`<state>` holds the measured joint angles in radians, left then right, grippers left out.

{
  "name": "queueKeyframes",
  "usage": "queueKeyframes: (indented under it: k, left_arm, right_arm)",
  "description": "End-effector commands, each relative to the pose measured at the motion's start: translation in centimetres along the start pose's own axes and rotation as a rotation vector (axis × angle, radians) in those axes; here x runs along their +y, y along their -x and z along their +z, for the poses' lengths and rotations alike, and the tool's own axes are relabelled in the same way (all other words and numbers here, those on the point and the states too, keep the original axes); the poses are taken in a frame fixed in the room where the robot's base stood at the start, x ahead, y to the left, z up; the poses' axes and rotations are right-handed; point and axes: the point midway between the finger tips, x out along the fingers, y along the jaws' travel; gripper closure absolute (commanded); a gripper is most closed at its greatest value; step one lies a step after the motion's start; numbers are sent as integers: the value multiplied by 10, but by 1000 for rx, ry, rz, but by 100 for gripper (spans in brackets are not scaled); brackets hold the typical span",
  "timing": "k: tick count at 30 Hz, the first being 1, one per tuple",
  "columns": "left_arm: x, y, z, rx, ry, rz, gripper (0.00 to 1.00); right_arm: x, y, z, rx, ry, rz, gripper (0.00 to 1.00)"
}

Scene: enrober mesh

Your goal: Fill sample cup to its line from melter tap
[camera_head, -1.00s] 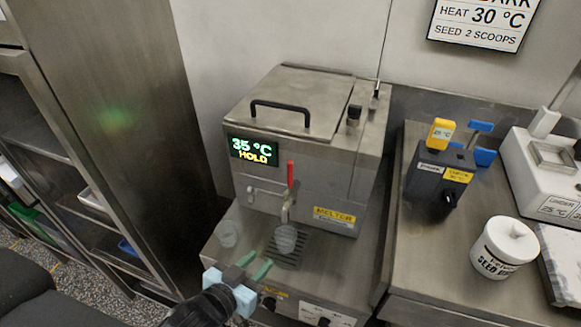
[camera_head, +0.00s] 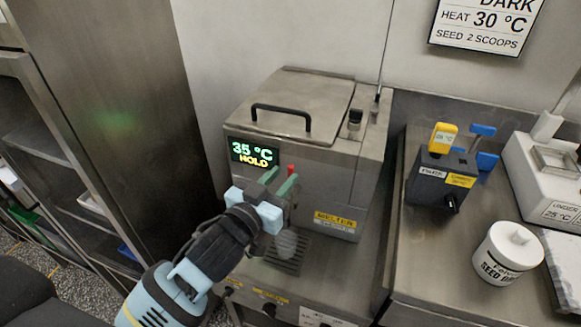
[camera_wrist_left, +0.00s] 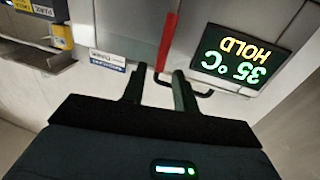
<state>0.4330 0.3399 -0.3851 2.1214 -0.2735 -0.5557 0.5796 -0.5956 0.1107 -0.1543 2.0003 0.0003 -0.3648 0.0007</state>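The melter (camera_head: 345,185) is a steel box with a display reading 35 °C HOLD. Its tap has a red lever (camera_head: 291,170), also seen in the left wrist view (camera_wrist_left: 167,40). A clear sample cup (camera_head: 286,243) stands upright on the drip grate below the tap; its fill level and line cannot be made out. My left gripper (camera_head: 279,181) is open and empty in front of the lever. In the left wrist view its fingers (camera_wrist_left: 158,88) are apart, with the lever beyond the gap between them. The tap spout is mostly hidden behind the gripper. My right gripper is out of view.
The display (camera_head: 254,152) is just left of the fingers. On the right counter stand a dark box with yellow and blue handles (camera_head: 442,180), a white seed jar (camera_head: 507,252) and a white device (camera_head: 548,185). A steel rack (camera_head: 110,130) is at the left.

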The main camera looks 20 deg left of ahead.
Motion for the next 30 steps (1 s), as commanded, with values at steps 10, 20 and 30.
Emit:
queueKeyframes:
  k: [10, 20, 30]
  left_arm:
    - [0, -39, 0, -1, -1, 0, 71]
    - [0, -42, 0, -1, 0, 1, 71]
    - [0, -42, 0, -1, 0, 0, 100]
  right_arm:
    - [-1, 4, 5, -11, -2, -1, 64]
    - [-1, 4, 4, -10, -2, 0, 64]
    - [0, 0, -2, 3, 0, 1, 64]
